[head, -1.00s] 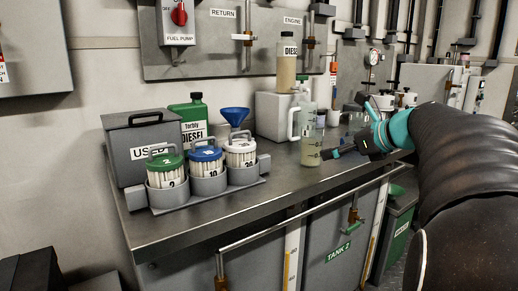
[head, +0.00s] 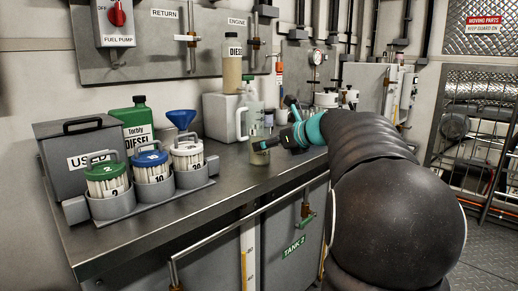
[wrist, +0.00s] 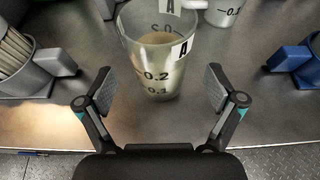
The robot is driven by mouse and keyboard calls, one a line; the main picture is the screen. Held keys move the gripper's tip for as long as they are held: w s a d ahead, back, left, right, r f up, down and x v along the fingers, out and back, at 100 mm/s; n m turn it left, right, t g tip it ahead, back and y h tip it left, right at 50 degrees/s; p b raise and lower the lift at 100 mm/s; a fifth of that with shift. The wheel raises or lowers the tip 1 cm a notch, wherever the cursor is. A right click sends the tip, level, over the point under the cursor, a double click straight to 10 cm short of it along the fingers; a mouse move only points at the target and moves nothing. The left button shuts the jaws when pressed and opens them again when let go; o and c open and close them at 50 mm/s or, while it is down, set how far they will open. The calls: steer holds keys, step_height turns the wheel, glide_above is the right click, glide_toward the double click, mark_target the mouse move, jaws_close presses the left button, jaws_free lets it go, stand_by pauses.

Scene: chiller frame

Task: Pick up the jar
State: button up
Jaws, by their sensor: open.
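A clear graduated jar (wrist: 152,62) with an "A" label and some pale liquid stands upright on the steel bench, just beyond and between my fingertips in the wrist view. My gripper (wrist: 160,88) is open, one finger to each side, with nothing gripped. In the head view my gripper (head: 272,142) is at the bench's front part, and the jar (head: 259,157) shows partly behind it. A second marked vessel (wrist: 226,12) with an "A" label stands behind, cut by the wrist view's top edge.
A grey holder with pale sticks (wrist: 22,70) is left of the jar, a blue holder (wrist: 298,58) right. In the head view a pitcher (head: 252,115) stands close behind. A three-cup rack (head: 150,195) is farther left. The bench between is clear.

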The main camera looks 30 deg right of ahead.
steer(key=x, duration=0.4)
steer(key=shift+w+f, duration=0.1)
steer(key=shift+f, duration=0.2)
steer(key=c, duration=1.3)
steer(key=shift+c, duration=0.6)
steer(key=shift+r, duration=0.1)
